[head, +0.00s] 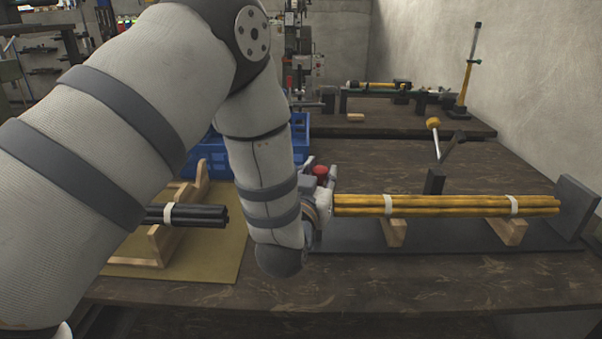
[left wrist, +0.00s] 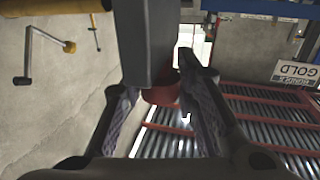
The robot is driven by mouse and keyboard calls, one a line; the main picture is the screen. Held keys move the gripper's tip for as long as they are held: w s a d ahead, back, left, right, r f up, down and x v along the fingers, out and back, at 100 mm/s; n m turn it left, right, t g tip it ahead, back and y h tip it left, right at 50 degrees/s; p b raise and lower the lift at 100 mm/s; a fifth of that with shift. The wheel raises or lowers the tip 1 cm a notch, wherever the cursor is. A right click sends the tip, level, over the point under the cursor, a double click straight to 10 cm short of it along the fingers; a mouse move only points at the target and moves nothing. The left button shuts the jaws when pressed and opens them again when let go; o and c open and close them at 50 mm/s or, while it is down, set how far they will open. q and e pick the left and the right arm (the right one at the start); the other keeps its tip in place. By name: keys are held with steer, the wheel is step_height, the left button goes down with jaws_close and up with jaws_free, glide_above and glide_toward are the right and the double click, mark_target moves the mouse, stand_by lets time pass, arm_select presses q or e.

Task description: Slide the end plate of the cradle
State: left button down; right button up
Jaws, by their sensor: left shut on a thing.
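The cradle (head: 350,240) is a dark base on the table with wooden supports (head: 507,231) under a bundle of gold rods (head: 450,206) tied with white bands. A dark upright plate (head: 575,207) stands at its right end. My left gripper (head: 320,183) is at the left end of the bundle, around a red knob (head: 321,170). In the left wrist view, the fingers are shut on the red knob (left wrist: 160,94), which sits at the edge of a grey plate (left wrist: 145,40). My arm and hand hide most of that end in the head view. My right gripper is not in view.
A lever with a yellow knob (head: 433,123) rises behind the gold rods. A black rod bundle (head: 187,214) lies on a wooden cradle (head: 152,245) on a mat at left. A blue crate (head: 208,160) stands behind my arm. The table front is clear.

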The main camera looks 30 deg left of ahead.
arm_select(q)
steer(key=w+d, duration=0.1)
steer(key=d, duration=0.2)
steer(key=w+d, duration=0.1)
steer(key=shift+w+d, duration=0.2)
steer(key=shift+w, duration=0.15)
steer(key=c, duration=1.2)
jaws_free()
steer(key=shift+s, duration=0.1)
steer(key=v, duration=1.2)
